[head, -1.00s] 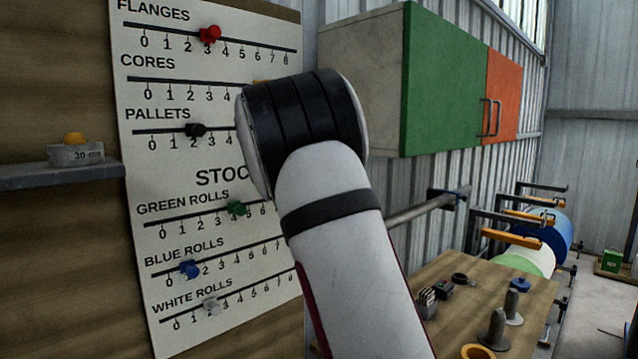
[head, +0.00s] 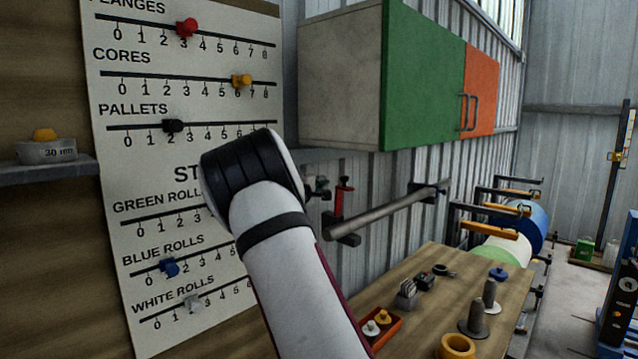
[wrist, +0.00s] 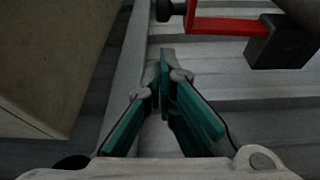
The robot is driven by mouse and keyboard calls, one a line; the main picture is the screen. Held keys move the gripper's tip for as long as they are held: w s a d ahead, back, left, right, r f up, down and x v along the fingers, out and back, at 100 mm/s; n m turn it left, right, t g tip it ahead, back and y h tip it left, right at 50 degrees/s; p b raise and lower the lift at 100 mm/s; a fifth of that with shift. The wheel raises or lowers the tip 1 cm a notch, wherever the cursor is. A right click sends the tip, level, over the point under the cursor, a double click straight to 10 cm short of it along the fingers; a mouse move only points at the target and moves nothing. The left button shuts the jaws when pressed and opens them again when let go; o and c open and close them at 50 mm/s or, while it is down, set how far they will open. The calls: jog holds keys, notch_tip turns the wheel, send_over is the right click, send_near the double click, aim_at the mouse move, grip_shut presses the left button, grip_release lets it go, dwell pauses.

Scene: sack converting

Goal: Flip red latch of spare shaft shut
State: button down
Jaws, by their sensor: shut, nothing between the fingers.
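The spare shaft (head: 385,213) is a grey rod held out along the corrugated wall, with a dark holder block at its near end. The red latch (head: 340,201) stands upright above that block, with a dark knob on top. In the wrist view the red latch (wrist: 232,26) crosses the upper right, between a dark knob at left and a black block (wrist: 282,42) at right. My gripper (wrist: 166,72) is shut and empty, its teal fingers together, below and left of the latch and apart from it in the picture. In the head view my arm hides most of the gripper.
A green and orange wall cabinet (head: 425,80) hangs above the shaft. A wooden table (head: 425,310) with small parts and a red tray (head: 383,325) lies below. A board with sliders (head: 190,150) stands at left. Blue and pale rolls (head: 500,248) are farther back.

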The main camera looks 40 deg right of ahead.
aim_at(343, 182)
jog(key=x, duration=0.6)
jog(key=shift+d, duration=0.3)
jog(key=shift+w, duration=0.15)
jog(key=shift+b, duration=0.4)
